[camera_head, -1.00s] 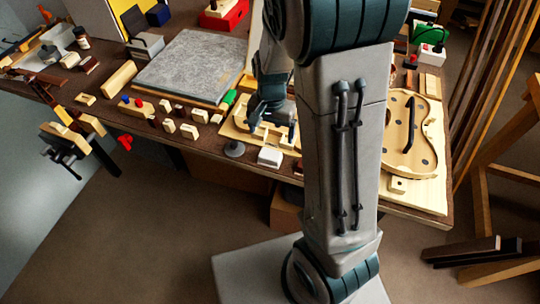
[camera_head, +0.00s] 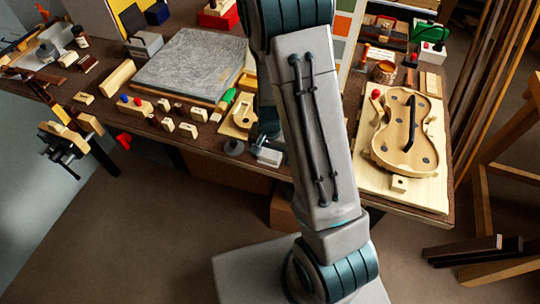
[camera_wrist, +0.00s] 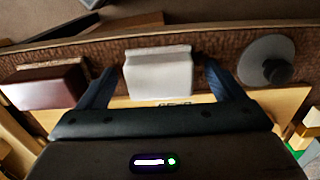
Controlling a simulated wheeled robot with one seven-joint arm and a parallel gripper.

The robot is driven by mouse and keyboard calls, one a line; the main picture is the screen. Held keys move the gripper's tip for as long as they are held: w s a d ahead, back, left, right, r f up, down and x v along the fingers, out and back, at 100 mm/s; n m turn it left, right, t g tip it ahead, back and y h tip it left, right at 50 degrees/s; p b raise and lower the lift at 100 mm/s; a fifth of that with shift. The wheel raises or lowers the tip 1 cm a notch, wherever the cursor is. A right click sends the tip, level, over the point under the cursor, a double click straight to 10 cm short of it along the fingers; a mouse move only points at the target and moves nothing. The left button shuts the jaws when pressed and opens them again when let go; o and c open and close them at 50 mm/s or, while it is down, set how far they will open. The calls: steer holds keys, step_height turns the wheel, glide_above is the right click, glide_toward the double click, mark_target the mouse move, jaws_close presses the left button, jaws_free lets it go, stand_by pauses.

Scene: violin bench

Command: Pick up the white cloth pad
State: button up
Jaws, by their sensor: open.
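The white cloth pad (camera_wrist: 158,74) is a small pale block near the bench's front edge. In the wrist view it lies between the two spread fingers of my gripper (camera_wrist: 160,88), with a gap on each side. In the head view the pad (camera_head: 269,157) shows partly, close to my gripper (camera_head: 262,145), most of which is hidden behind my arm. My gripper is open and holds nothing.
A dark red-brown block (camera_wrist: 45,88) lies left of the pad in the wrist view. A grey disc with a dark knob (camera_wrist: 268,62) stands to the right. A violin body (camera_head: 407,132) lies on a pale board at the bench's right. The floor in front is clear.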

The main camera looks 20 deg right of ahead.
mark_target(273, 154)
steer(key=c, duration=1.1)
steer(key=shift+o, duration=0.2)
steer(key=shift+r, duration=0.1)
steer(key=shift+r, duration=0.45)
steer(key=r, duration=0.3)
steer(key=shift+s+d+r, duration=0.35)
steer(key=shift+s+d, duration=0.05)
steer(key=s+d+r, duration=0.6)
steer(key=s+d, duration=0.1)
steer(key=shift+s+d, duration=0.2)
steer(key=shift+s, duration=0.15)
steer(key=shift+r, duration=0.1)
steer(key=shift+o, duration=0.5)
